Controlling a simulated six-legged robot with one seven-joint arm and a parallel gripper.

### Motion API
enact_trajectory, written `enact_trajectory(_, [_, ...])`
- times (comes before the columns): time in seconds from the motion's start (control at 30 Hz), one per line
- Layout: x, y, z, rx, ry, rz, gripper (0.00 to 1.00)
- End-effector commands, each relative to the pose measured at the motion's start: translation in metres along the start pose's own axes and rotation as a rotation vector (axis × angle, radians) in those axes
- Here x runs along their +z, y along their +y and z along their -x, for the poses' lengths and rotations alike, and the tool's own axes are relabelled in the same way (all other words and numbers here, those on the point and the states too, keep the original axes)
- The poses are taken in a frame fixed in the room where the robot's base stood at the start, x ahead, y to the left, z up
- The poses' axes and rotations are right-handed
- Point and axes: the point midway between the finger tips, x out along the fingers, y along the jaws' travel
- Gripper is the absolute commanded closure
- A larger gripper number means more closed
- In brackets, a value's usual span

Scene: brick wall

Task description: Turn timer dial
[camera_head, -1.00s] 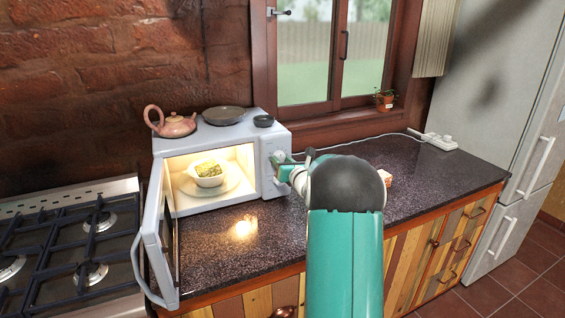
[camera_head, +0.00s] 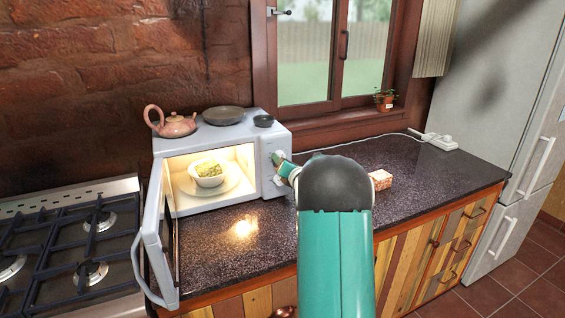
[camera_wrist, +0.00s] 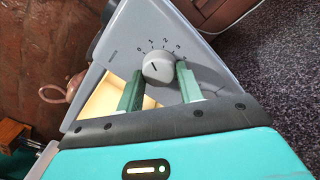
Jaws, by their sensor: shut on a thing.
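The white microwave (camera_head: 268,135) stands on the counter with its door (camera_head: 158,225) swung open to the left and its inside lit. A bowl of yellowish-green food (camera_head: 208,174) sits inside on the turntable plate. In the wrist view the grey round timer dial (camera_wrist: 158,67) has a numbered scale around it on the microwave's front panel. My gripper (camera_wrist: 158,82) has one green finger on each side of the dial and is shut on it. In the head view my gripper (camera_head: 282,165) is at the control panel, and my arm partly hides what is behind it.
A pink teapot (camera_head: 173,123), a dark plate (camera_head: 224,115) and a small dark bowl (camera_head: 263,121) stand on the microwave. A gas stove (camera_head: 75,240) is at left. The right counter is mostly clear.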

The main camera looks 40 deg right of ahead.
Motion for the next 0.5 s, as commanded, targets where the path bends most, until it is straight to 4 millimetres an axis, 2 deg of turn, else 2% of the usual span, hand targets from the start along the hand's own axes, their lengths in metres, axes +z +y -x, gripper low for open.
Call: enact_trajectory(0.5, [0.0003, 0.0020, 0.0001, 0.005, -0.024, -0.490, 0.87])
